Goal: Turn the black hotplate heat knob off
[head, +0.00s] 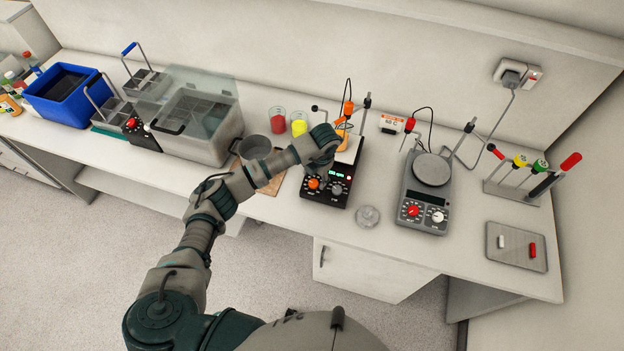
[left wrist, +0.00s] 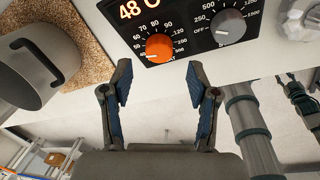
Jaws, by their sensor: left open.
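The black hotplate (head: 325,190) stands near the front edge of the bench, under my left arm's end. Its orange heat knob (head: 314,183) is at the left of its front panel, beside a grey knob (head: 337,188). In the left wrist view the orange knob (left wrist: 159,46) sits ahead of and between my open left fingers (left wrist: 160,82), apart from them, with numbers around it. In the head view my left fingers are hidden by the wrist.
A second, grey hotplate (head: 424,195) with a red knob stands to the right, and a glass dish (head: 367,216) lies between the two. A grey pot (head: 254,148) on a cork mat and red and yellow beakers (head: 278,122) are to the left. Stands rise behind the hotplates.

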